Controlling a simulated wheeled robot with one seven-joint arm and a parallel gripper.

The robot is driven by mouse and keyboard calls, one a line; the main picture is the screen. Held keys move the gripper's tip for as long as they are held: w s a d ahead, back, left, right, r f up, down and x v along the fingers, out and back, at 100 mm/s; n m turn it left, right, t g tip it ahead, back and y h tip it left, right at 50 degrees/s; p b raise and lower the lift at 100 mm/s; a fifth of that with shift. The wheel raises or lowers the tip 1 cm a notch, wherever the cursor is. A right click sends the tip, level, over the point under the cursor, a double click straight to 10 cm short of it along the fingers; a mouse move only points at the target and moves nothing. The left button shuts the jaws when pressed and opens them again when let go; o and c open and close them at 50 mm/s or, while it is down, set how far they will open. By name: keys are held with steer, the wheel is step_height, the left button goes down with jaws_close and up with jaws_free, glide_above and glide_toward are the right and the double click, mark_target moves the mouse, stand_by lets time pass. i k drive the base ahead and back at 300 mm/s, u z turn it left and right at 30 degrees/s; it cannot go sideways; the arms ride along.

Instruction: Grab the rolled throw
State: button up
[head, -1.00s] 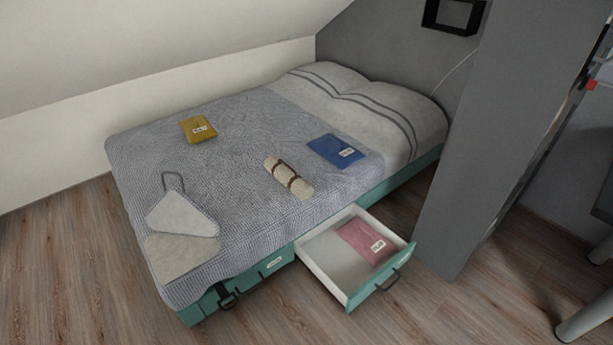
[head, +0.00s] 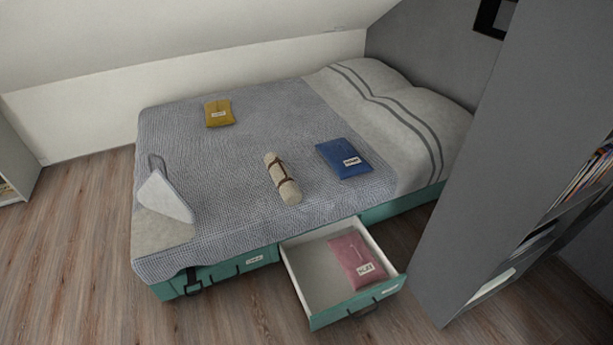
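The rolled throw (head: 282,178) is a cream roll with dark brown straps. It lies on the grey knitted blanket (head: 225,165) of the bed, near the edge above the open drawer. A blue packet (head: 343,158) with a white label lies to its right, apart from it. My gripper is not in view.
An open teal drawer (head: 297,277) juts from under the bed and holds a pink packet (head: 355,258). A mustard packet (head: 218,113) lies farther back on the bed. A grey partition (head: 480,170) stands at the right. Wooden floor (head: 80,215) is clear at the left.

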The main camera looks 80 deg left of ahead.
mark_target(289, 190)
steer(key=i, duration=1.9)
steer(key=u, duration=3.95)
steer(key=i, duration=1.05)
